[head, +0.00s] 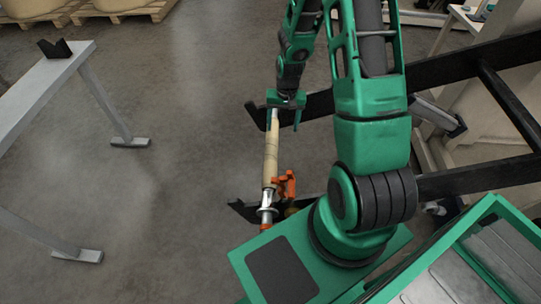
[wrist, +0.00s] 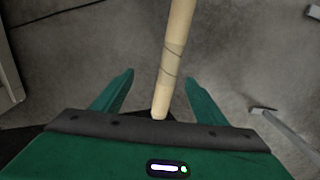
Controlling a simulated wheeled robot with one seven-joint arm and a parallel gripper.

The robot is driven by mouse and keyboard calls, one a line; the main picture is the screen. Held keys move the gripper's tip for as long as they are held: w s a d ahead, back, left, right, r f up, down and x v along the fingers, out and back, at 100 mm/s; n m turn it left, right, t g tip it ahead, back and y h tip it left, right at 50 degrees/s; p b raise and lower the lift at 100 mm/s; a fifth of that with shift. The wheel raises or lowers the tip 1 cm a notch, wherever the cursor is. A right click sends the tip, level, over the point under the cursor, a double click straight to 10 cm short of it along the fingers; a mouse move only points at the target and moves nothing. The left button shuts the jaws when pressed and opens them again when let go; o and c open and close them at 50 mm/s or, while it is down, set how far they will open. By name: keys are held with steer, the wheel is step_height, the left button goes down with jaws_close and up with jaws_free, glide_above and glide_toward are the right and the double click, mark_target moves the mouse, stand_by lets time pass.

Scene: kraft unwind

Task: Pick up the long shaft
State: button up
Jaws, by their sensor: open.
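The long shaft (head: 271,160) has a tan, tube-like body, with silver and orange parts at its near end. It lies lengthwise across two black arms in the head view. In the wrist view the tan shaft (wrist: 175,55) runs down from the top edge between my fingers, and its lower end shows close to the gripper body. My gripper (head: 283,119) is at the shaft's far end, with its fingers apart. In the wrist view my gripper (wrist: 159,78) is open, one finger on each side of the shaft. I cannot tell how far the shaft lies below the fingertips.
An orange clamp-like part (head: 285,185) sits beside the shaft's near end. The black arms (head: 480,180) belong to a frame reaching right. A grey stand (head: 45,85) with a black V-shaped rest (head: 54,48) is at left. Open floor (head: 190,150) lies between. Pallets (head: 120,10) stand far back.

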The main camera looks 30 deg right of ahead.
glide_above(272, 151)
steer(key=shift+y, duration=0.4)
steer(key=f, duration=0.8)
steer(key=shift+s+d, duration=0.2)
steer(key=shift+s, duration=0.15)
steer(key=shift+w+a+f, duration=0.1)
steer(key=shift+w+f, duration=0.05)
steer(key=shift+f, duration=1.5)
steer(key=shift+w+a+f, duration=0.1)
steer(key=shift+f, duration=1.6)
steer(key=shift+w+a+f, duration=0.1)
steer(key=shift+w+f, duration=0.05)
steer(key=shift+f, duration=1.5)
steer(key=c, duration=1.4)
steer(key=shift+c, duration=0.8)
steer(key=shift+r, duration=0.15)
